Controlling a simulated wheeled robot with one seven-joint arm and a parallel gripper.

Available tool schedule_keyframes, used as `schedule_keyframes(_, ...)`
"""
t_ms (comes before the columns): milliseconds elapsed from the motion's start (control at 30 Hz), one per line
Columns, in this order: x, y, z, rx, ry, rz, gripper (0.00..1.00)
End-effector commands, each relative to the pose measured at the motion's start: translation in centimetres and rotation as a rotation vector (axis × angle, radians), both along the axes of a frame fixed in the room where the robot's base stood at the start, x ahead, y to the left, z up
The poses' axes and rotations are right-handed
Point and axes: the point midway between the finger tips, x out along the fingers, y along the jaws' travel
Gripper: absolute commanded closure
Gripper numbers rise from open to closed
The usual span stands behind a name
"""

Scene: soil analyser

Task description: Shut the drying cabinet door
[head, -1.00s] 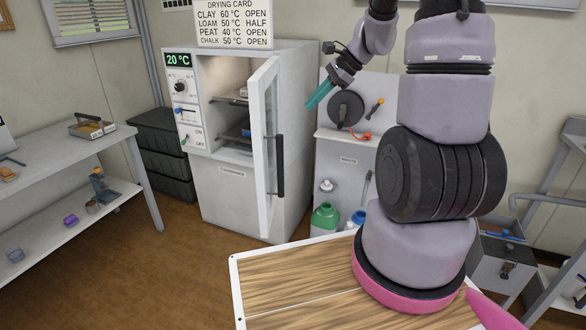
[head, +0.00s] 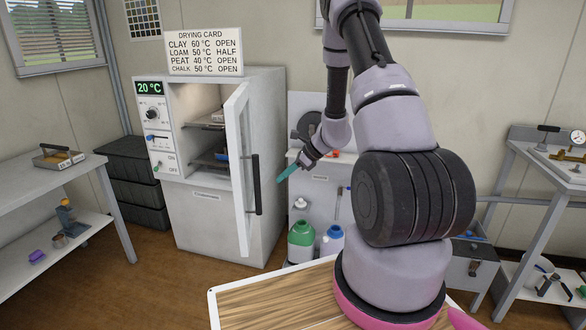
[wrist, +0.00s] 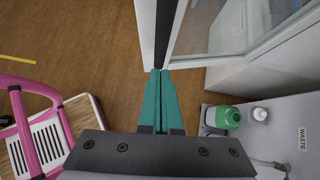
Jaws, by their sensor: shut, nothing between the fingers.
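The drying cabinet (head: 222,225) stands at the centre left in the head view, with its upper chamber exposed. Its white-framed glass door (head: 236,165) hangs open on the right side, swung out toward me, with a long black handle (head: 256,185) on its outer edge. My gripper (head: 283,177), with teal fingers, is just to the right of the handle. In the wrist view the shut fingers (wrist: 160,72) point at the black handle (wrist: 167,30) and the door frame (wrist: 147,30). Whether the fingertips touch the door cannot be told.
A waste bench (head: 320,185) with green (head: 301,240) and blue-capped bottles stands right of the cabinet. A grey table (head: 40,178) is at the left, with black crates (head: 135,175) beside the cabinet. The floor before the cabinet is clear.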

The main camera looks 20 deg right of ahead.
Motion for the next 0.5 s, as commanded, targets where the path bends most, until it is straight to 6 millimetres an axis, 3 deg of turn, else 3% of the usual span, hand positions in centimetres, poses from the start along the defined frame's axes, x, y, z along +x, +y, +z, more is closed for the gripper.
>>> schedule_keyframes(67, 0.5, 1.1, -1.3, 0.001, 0.002, 0.001, 1.00)
schedule_keyframes(233, 1.8, 3.3, -1.2, 0.000, -0.002, 0.004, 1.00)
schedule_keyframes(500, 2.5, 4.5, -1.2, 0.000, -0.001, 0.001, 1.00)
